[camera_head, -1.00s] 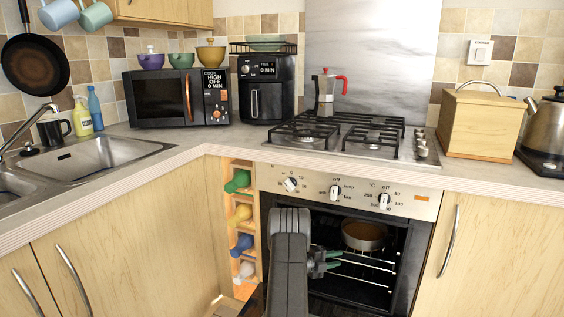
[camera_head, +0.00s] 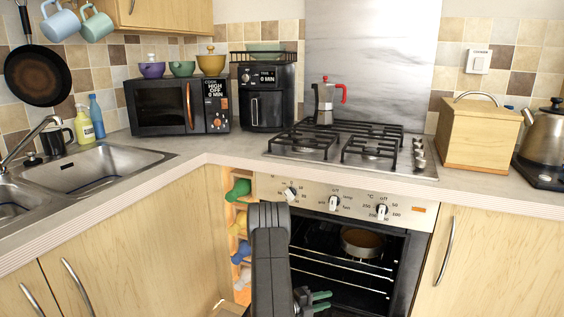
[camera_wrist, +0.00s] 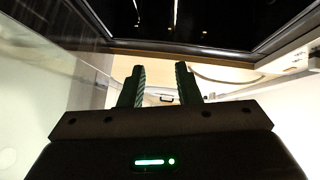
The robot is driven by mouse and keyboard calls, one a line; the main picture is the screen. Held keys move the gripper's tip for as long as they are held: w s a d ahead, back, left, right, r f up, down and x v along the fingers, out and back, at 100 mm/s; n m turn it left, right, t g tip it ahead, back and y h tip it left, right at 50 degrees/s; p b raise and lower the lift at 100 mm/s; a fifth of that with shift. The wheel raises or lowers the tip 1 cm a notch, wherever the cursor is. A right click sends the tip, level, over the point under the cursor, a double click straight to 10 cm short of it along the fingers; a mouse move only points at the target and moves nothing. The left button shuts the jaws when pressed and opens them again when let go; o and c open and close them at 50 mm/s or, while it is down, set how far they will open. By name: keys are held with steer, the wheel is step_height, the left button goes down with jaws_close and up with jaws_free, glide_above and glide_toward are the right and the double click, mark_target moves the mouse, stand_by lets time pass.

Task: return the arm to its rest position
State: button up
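My gripper (camera_head: 318,299) shows low in the head view, in front of the open oven and partly behind my dark arm. In the wrist view my gripper (camera_wrist: 160,84) has its two green fingers apart, with nothing between them. A light blue mug (camera_head: 60,24) and a pale green mug (camera_head: 97,23) hang at the top left, well away from my gripper.
The oven (camera_head: 345,275) is open, with a round brown-orange pan (camera_head: 362,241) on its rack. A cupboard door (camera_head: 500,265) stands to its right. The counter (camera_head: 230,150) carries a microwave (camera_head: 165,101), an air fryer (camera_head: 267,93), a wooden box (camera_head: 478,135) and a kettle (camera_head: 543,135).

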steer(key=s+a+r+p, duration=0.1)
steer(key=s+a+p, duration=0.1)
steer(key=s+a, duration=0.9)
steer(key=v, duration=0.3)
steer(key=shift+w+a, duration=0.25)
steer(key=shift+a, duration=0.05)
steer(key=shift+r, duration=0.2)
